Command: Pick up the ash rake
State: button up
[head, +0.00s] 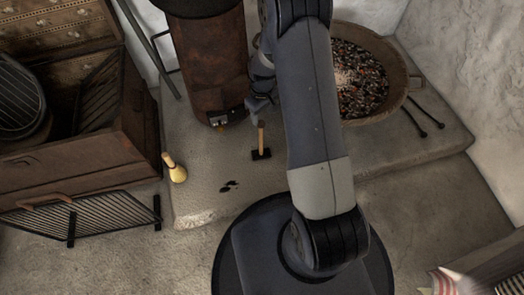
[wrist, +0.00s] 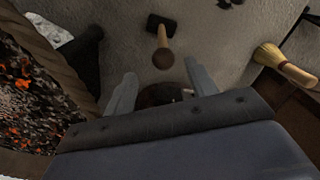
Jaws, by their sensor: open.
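The ash rake (head: 261,153) has a black head on the stone hearth and a short wooden handle that points up toward my gripper. In the wrist view the rake (wrist: 163,45) is ahead of my gripper, its round handle end looking large and close. My gripper (head: 260,107) is open, over the hearth in front of the rusty stove. In the wrist view the fingers of my gripper (wrist: 160,72) are spread and nothing is between them. The handle end lines up with the gap, just past the fingertips. I cannot tell the exact distance.
The rusty stove (head: 212,70) stands close behind the gripper. A basin of glowing embers (head: 400,80) is at right, with dark tongs (head: 425,115) beside it. A hand brush (head: 175,170) and black lumps (head: 229,186) lie at left. A wooden chest (head: 90,150) and black grate (head: 100,220) are farther left.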

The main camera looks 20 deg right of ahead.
aim_at(261, 128)
jog(key=f+b, duration=0.3)
jog(key=f, duration=0.6)
jog(key=shift+a+b, duration=0.2)
jog(key=shift+b, duration=0.15)
jog(key=shift+r, duration=0.1)
jog(key=c, duration=1)
